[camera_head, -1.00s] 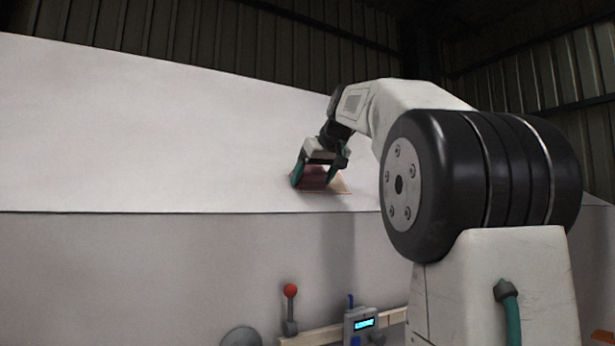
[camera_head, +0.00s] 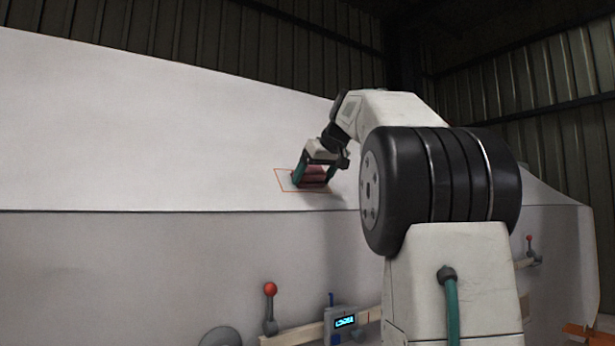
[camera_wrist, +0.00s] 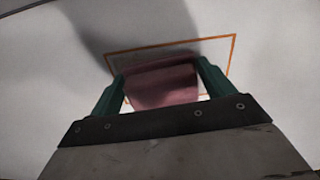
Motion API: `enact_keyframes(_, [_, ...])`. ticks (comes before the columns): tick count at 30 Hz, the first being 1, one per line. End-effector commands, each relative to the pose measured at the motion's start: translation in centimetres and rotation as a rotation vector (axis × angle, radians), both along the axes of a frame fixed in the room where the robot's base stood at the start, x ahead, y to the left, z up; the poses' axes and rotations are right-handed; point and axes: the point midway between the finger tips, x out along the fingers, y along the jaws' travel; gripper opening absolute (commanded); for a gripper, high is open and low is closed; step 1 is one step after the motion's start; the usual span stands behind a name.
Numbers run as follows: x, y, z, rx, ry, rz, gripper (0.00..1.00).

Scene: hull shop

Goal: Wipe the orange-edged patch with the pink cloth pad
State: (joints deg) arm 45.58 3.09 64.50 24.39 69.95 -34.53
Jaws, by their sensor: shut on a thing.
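The orange-edged patch (camera_head: 284,180) lies on the sloped white hull face, just above its lower edge line. Its inside looks mostly white, like the hull around it. My gripper (camera_head: 313,178) is over the right part of the patch, shut on the pink cloth pad (camera_head: 312,171). In the wrist view the pad (camera_wrist: 160,82) sits between the two green fingers of my gripper (camera_wrist: 160,88), within the orange outline (camera_wrist: 234,48). The pad looks to be at the surface, but I cannot tell whether it touches. Pad and fingers hide the patch's middle and near part.
Below the hull face, a red-knobbed lever (camera_head: 270,290) and a grey box with a lit display (camera_head: 344,322) stand along a wooden rail (camera_head: 300,334). The white hull face (camera_head: 130,130) left of the patch is clear.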

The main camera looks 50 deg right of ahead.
Motion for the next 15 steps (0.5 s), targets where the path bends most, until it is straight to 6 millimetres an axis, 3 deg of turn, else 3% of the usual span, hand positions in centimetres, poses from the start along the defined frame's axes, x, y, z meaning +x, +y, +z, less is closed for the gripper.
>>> enact_keyframes(15, [-0.8, -3.0, 0.0, 0.0, 0.0, -0.001, 0.61])
